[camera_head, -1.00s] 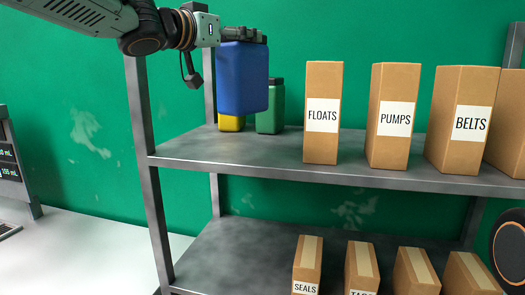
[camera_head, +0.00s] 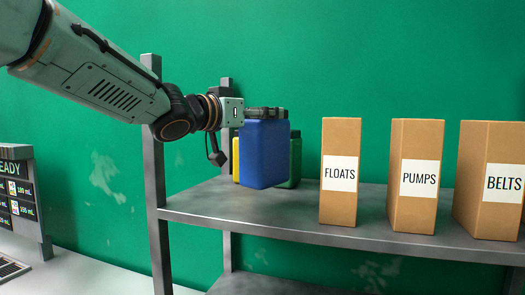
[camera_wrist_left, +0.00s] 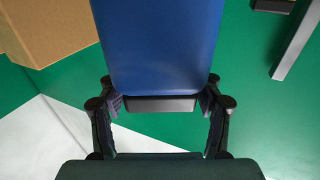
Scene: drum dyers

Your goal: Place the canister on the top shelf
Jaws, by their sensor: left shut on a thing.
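The blue canister (camera_head: 263,155) is upright at the left end of the top shelf (camera_head: 290,212). It also fills the upper middle of the left wrist view (camera_wrist_left: 165,45). My left gripper (camera_head: 266,113) is shut on the top of the canister. Its two fingers show on either side of the canister's dark top part in the wrist view (camera_wrist_left: 160,103). The canister's base appears at or just above the shelf surface; I cannot tell if it touches. My right gripper is not in view.
A yellow canister (camera_head: 236,160) and a green canister (camera_head: 295,160) stand behind, partly hidden. Boxes labelled FLOATS (camera_head: 341,205), PUMPS (camera_head: 414,205) and BELTS (camera_head: 490,210) stand to the right. A shelf post (camera_head: 155,190) is on the left. Bare shelf lies in front of the canister.

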